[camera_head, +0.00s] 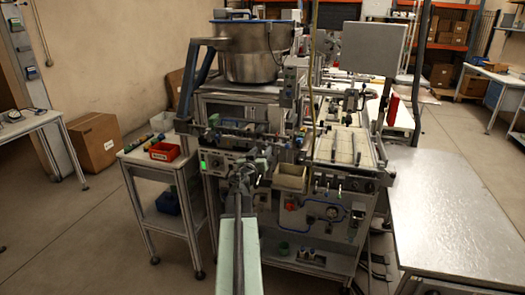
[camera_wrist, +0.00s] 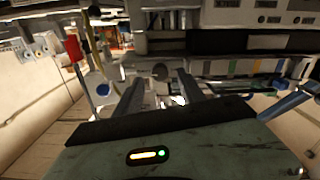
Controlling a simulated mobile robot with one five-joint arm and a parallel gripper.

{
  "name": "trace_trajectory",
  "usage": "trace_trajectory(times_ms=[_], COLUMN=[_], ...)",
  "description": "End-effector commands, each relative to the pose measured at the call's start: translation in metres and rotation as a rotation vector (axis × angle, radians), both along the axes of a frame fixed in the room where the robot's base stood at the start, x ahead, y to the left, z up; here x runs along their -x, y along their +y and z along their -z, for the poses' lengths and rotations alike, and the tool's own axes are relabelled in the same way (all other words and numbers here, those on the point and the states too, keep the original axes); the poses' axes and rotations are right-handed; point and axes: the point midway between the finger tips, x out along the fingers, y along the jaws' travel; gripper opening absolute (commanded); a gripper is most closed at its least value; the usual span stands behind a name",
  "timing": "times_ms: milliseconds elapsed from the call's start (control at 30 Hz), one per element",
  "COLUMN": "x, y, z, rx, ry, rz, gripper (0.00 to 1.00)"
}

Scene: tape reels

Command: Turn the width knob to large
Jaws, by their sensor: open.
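My gripper (camera_head: 243,178) is in front of the grey machine (camera_head: 330,170) in the head view, at the height of its control panel (camera_head: 218,163). In the wrist view my gripper (camera_wrist: 161,84) is open, its two dark fingers pointing at the machine front. A small dark round knob (camera_wrist: 160,71) on a light grey face shows between and just beyond the fingertips. I cannot tell whether it is the width knob, where it is set, or whether the fingers touch it. In the head view my arm and gripper hide part of the panel.
A side table (camera_head: 150,160) with a red bin (camera_head: 164,152) stands at the left. A light metal table (camera_head: 455,205) stands at the right. A beige tray (camera_head: 290,178) sits right of my gripper. A large metal bowl (camera_head: 252,55) is above. Floor is clear at the front left.

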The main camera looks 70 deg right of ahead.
Motion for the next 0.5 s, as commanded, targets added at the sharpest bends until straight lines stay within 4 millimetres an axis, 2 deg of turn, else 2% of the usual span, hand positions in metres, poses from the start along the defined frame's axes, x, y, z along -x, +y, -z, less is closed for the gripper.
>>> trace_trajectory(times_ms=[100,233,333,500], x=[0.003,0.004,0.004,0.003], y=[0.028,0.051,0.057,0.056], z=[0.000,0.000,0.000,0.000], rx=[0.000,0.000,0.000,0.000], ry=[0.000,0.000,0.000,0.000], rz=[-0.001,-0.001,0.000,0.000], gripper=[0.47,0.47,0.47,0.47])
